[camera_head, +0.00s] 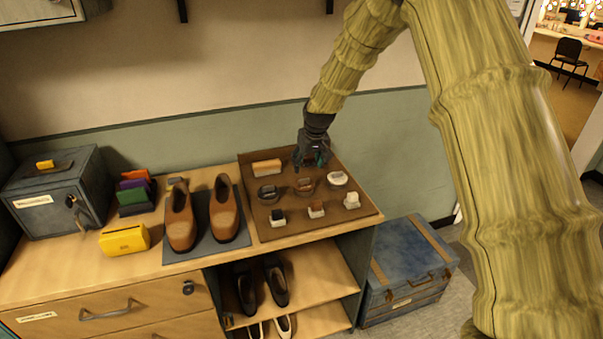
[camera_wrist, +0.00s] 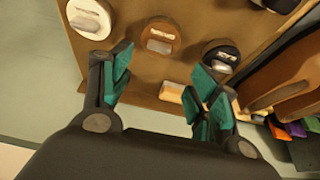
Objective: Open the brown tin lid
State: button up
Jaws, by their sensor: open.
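The brown tin (camera_head: 305,186) is a round, low tin in the middle of the tray's row of tins, with a pale bar-shaped piece across its top. It also shows at the top centre of the wrist view (camera_wrist: 157,31), and its lid looks closed. My gripper (camera_head: 311,162) hangs over the back of the tray, just behind the brown tin. In the wrist view its teal fingertips (camera_wrist: 163,71) are spread apart with nothing between them. The brown tin lies beyond the fingertips, apart from them.
The brown tray (camera_head: 258,215) also holds a black tin (camera_head: 268,194), a white tin (camera_head: 337,178), a wooden block (camera_head: 266,167) and several small pieces in front. Brown shoes (camera_head: 181,222) stand left of the tray. The wall (camera_head: 200,149) is close behind.

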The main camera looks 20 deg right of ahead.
jog(key=p, duration=0.2)
send_over(304, 179)
jog(key=s, duration=0.2)
notch_tip(304, 179, down, 5)
jog(key=shift+s+d+r, duration=0.15)
jog(key=shift+p+x, duration=0.8)
jog(key=shift+x, duration=1.75)
jog(key=shift+s, duration=0.1)
grip_shut()
